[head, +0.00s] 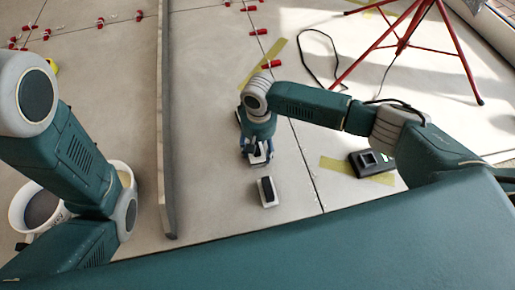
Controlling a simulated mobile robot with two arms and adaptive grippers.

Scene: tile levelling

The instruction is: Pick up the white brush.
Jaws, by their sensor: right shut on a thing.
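The white brush (258,158) shows as a small pale patch under my right gripper (258,150), near the middle of the view. My right gripper points down and is shut on it. The fingers and wrist hide most of the brush, and I cannot tell whether it is clear of the floor. My left arm is folded at the left, and its gripper is not in view.
A white block with a dark top (267,191) lies just below the gripper. A long grey bar (167,130) lies to the left. A bucket (38,208) stands far left. A dark device (372,162) and a red tripod (402,43) are at right. Red clips (259,32) line tile joints.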

